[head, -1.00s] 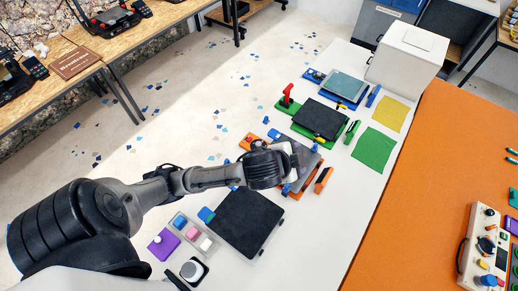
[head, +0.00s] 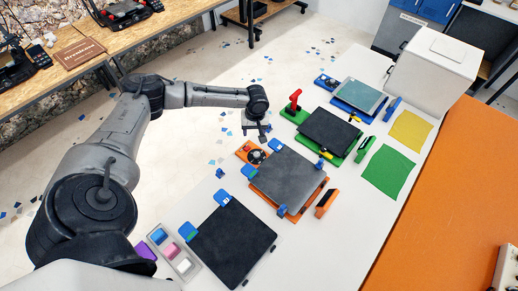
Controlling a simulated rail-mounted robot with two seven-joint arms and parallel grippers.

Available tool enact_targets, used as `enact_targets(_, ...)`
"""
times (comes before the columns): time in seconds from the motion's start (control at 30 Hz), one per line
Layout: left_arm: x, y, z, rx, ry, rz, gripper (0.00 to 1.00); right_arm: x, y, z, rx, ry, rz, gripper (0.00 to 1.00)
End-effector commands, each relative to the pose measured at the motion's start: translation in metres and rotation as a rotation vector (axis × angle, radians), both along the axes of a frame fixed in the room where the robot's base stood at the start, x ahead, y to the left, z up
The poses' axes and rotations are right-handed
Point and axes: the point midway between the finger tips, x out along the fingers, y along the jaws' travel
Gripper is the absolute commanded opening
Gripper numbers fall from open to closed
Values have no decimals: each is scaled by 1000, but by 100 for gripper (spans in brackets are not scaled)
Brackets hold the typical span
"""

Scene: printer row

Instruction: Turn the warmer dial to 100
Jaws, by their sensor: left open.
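My left gripper (head: 262,134) is open and empty, with its fingers pointing down. In the picture it is just above an orange unit (head: 241,152) with a round black-and-white dial (head: 256,157), apart from it as far as I can tell. The unit sits at the left corner of a grey plate (head: 286,180) on an orange base. Numbers on the dial are too small to read. A blue unit (head: 326,82) with a small round part sits farther back. My right gripper is out of view.
A dark plate (head: 235,243) with blue clips lies nearest. A green-based plate (head: 331,131) with a red lever (head: 295,100) and a blue-based plate (head: 360,97) lie farther back. A white box (head: 431,66) stands at the back. Green (head: 390,172) and yellow (head: 411,130) mats lie flat.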

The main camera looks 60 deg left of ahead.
Motion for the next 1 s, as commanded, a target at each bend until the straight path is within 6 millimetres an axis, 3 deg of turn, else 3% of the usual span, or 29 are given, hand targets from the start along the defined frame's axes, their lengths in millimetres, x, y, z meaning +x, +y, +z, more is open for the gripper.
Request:
enact_targets(0.2, 5, -11, -1, -52, -41, 382, 59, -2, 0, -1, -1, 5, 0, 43)
enact_targets(0.53, 6, -12, -8, -50, -51, 578, 59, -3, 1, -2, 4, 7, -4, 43)
enact_targets(1.0, 6, -12, -89, -48, -50, 579, 59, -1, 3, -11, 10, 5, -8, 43)
